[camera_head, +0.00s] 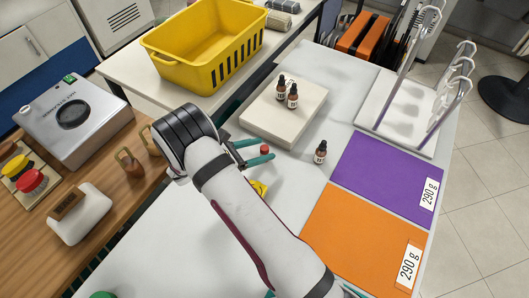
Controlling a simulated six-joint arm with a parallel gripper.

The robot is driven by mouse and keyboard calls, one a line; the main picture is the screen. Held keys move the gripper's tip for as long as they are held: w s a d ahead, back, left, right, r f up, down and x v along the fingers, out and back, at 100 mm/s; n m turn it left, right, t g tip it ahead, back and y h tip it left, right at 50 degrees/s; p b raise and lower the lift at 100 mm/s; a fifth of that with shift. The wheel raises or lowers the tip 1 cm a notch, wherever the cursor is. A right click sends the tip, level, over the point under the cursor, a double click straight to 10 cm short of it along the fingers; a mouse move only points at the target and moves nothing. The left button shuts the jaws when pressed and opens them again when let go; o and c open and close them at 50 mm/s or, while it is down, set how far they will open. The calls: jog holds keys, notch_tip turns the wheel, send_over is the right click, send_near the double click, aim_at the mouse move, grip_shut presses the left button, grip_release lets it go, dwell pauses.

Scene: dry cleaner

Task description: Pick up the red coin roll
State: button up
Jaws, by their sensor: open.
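A small red cylinder (264,149), which looks like the red coin roll, shows on the light grey table. It appears to stand upright near the front corner of a cream slab. My gripper (266,149) is open, with its two teal fingers reaching to the right. The red roll shows between the fingertips, one finger above it and one below it in the picture. I cannot tell whether either finger touches it. The lower part of the roll is partly hidden by the near finger.
The cream slab (262,118) bears two brown bottles (292,96). Another brown bottle (320,152) stands right of my gripper. A yellow and black item (259,188) lies beside my arm. Purple (388,172) and orange (350,235) mats lie right. A yellow basket (215,70) stands behind.

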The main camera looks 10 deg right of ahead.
jog(key=shift+d, duration=0.1)
grip_shut()
dwell(0.5)
